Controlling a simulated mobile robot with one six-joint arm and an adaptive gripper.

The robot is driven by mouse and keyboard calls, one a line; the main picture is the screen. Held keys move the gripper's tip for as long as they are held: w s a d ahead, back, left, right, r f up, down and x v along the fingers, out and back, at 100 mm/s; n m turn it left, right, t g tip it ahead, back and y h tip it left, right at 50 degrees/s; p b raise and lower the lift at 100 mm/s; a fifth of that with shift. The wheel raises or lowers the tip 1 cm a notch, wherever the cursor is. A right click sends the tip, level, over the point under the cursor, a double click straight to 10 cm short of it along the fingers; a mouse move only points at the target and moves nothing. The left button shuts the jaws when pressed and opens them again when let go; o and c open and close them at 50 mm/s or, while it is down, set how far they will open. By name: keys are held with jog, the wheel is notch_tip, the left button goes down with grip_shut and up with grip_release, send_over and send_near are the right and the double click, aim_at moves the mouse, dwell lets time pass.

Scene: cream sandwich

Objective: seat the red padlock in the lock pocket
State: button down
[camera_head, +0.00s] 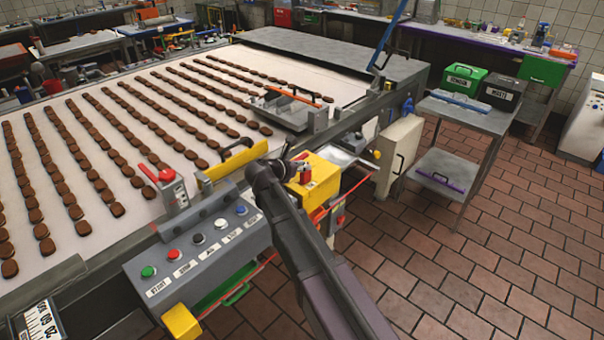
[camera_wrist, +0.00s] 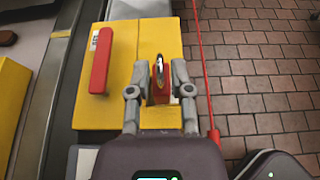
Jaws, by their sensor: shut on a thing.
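The red padlock (camera_wrist: 160,84) is between my gripper's fingertips (camera_wrist: 160,72) in the wrist view, its shiny metal shackle toward the far end. My gripper is shut on it, at the right part of a yellow box (camera_wrist: 121,45) with a red handle (camera_wrist: 101,60). Whether the padlock touches the box is unclear. In the head view, my gripper (camera_head: 289,163) is at the left side of the yellow box (camera_head: 322,178) on the conveyor's near edge.
A red line (camera_wrist: 203,70) runs along the right of the box. A button panel (camera_head: 200,250) and a yellow-handled guard (camera_head: 232,160) stand close by. Rows of brown biscuits cover the belt (camera_head: 150,90). A grey side cart (camera_head: 468,115) stands right; tiled floor is open.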

aim_at(301, 182)
jog(key=shift+w+a, duration=0.3)
jog(key=shift+w, duration=0.2)
notch_tip(301, 182, down, 4)
jog(key=b, duration=0.3)
jog(key=shift+r+b, duration=0.15)
jog(key=shift+b, duration=0.15)
jog(key=c, duration=0.5)
grip_release()
jog(key=shift+c, duration=0.2)
jog(key=shift+s+a+r+p, duration=0.25)
jog(key=shift+s+r+p, duration=0.05)
jog(key=shift+s+r, duration=0.1)
jog(key=p+v, duration=0.4)
jog(key=v, duration=0.6)
jog(key=shift+s+a+r, duration=0.1)
jog(key=shift+s+a, duration=0.15)
jog(key=shift+s, duration=0.1)
jog(key=shift+d, duration=0.1)
